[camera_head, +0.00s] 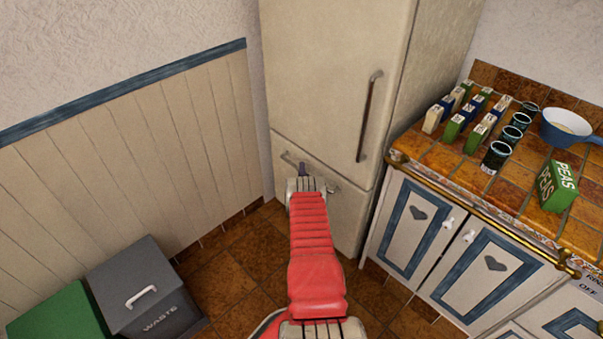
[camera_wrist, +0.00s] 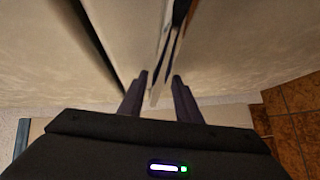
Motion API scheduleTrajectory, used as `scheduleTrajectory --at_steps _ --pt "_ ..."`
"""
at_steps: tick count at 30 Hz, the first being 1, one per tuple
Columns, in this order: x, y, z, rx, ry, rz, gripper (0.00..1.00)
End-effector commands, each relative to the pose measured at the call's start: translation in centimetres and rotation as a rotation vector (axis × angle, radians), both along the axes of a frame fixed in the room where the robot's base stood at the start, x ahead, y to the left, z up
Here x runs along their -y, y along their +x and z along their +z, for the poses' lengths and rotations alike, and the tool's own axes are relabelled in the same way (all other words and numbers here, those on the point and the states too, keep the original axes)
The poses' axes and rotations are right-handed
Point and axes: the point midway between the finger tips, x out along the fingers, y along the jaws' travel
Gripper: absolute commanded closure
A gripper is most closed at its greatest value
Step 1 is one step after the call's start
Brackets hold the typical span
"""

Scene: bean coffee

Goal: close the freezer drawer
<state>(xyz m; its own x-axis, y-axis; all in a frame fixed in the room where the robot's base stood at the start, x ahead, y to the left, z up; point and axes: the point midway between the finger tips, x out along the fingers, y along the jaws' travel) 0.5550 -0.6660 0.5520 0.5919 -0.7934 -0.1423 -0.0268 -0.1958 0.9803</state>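The freezer drawer (camera_head: 346,222) is the cream lower front of the fridge-freezer, below the seam under the tall upper door. It looks nearly flush with that door; I cannot tell whether a small gap is left. Its horizontal bar handle (camera_head: 289,158) is partly hidden behind my gripper (camera_head: 304,170). In the wrist view my gripper (camera_wrist: 159,80) has its two dark fingers apart, close to the drawer front. The handle (camera_wrist: 175,40) runs down from the top toward the space between the fingertips. I cannot tell whether they touch it.
The upper fridge door (camera_head: 335,75) has a vertical handle (camera_head: 369,115). A tiled counter (camera_head: 440,150) with cartons, dark cups, a blue pan (camera_head: 568,130) and a peas box (camera_head: 556,186) stands at right. A grey waste bin (camera_head: 145,290) stands at lower left. Tiled floor (camera_head: 235,275) is free between.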

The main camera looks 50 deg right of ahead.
Motion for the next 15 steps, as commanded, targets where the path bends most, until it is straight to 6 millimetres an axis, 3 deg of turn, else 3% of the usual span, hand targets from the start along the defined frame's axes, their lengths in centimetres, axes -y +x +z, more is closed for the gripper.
scheduleTrajectory --at_steps 15 --pt "-0.46 -0.38 0.31 0.003 -0.003 -0.001 0.67"
